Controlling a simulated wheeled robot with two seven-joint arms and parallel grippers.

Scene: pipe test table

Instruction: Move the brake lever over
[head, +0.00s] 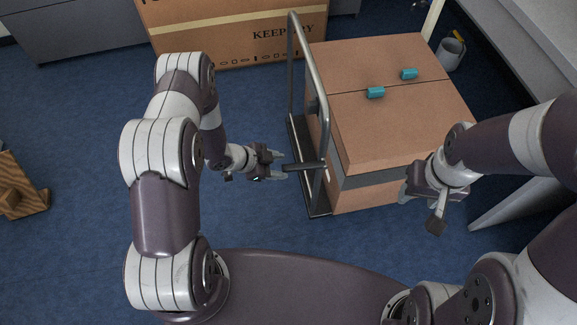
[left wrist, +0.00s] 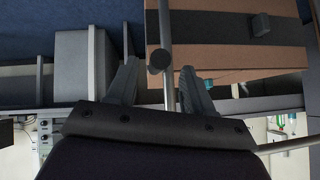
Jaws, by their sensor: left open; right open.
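The brake lever (head: 303,166) is a short dark bar sticking out to the left from the upright metal handle (head: 324,120) of a cart. In the left wrist view its round dark end (left wrist: 157,61) shows between my finger tips. My left gripper (head: 281,167) is open just left of the lever's free end, with its fingers pointing at it. In the left wrist view, the open fingers (left wrist: 159,74) stand on either side of the lever end; contact cannot be told. My right gripper (head: 421,208) is open and empty in front of the cart's right side.
The cart carries a large cardboard box (head: 385,125) with two teal clips (head: 376,92) on top. Another box (head: 235,30) stands behind. A grey table (head: 520,70) is at right, with a bucket (head: 450,52) nearby. A wooden piece (head: 20,190) lies far left. Blue floor is clear left of the cart.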

